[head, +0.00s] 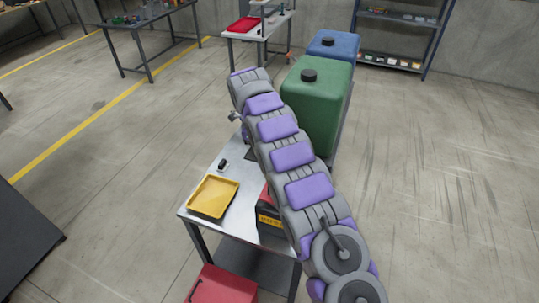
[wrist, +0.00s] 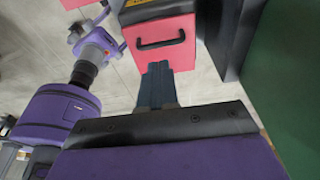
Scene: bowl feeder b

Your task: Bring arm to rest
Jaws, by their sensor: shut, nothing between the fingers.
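My arm, in purple and grey segments, stretches over the metal table (head: 232,228) in the head view, from the lower right toward the upper middle. My gripper (wrist: 157,70) shows in the wrist view as dark blue fingers pressed together, with nothing between them. In that view its tips are just below a red box (wrist: 166,58) with a black handle; I cannot tell whether they touch. In the head view the gripper is mostly hidden by the arm.
A yellow tray (head: 213,197) and a small black object (head: 222,165) lie on the table. A green canister (head: 318,110) stands close beside the arm, with a blue one (head: 333,46) behind it. A red box (head: 222,286) is below the table's front. Floor at right is clear.

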